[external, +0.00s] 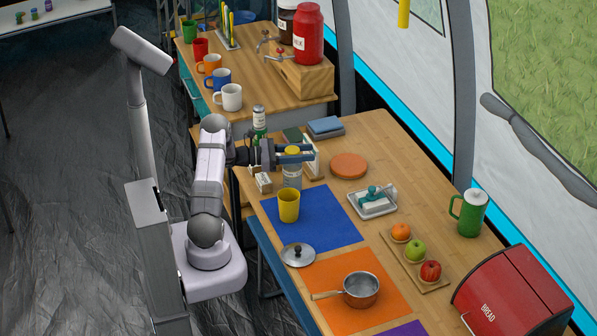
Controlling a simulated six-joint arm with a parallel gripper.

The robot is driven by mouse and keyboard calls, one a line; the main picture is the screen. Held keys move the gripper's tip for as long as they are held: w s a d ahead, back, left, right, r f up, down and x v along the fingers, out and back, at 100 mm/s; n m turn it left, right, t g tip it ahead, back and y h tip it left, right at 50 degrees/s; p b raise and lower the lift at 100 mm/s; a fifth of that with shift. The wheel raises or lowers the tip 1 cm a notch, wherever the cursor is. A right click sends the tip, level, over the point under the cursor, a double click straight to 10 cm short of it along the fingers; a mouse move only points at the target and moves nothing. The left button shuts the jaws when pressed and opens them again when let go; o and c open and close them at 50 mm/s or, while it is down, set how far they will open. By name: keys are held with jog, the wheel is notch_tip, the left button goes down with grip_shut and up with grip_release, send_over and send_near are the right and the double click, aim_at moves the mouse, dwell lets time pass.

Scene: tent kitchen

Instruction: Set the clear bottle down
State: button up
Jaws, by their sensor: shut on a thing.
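The clear bottle (292,176) with a yellow cap is upright near the back left corner of the blue mat (325,222). My gripper (295,154) reaches in from the left and is shut on the bottle near its top. The fingers hide part of the bottle's upper end. I cannot tell whether its base touches the surface or hangs slightly above it. A yellow cup (288,205) stands on the blue mat just in front of the bottle.
The blue mat's right part is clear.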

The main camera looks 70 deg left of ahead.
jog(key=shift+f, duration=0.3)
jog(key=o, duration=1.3)
jog(key=shift+o, duration=0.2)
jog(key=shift+r, duration=0.1)
jog(key=b+v, duration=0.1)
jog(key=v, duration=1.1)
jog(key=shift+b, duration=0.4)
jog(key=shift+r, duration=0.1)
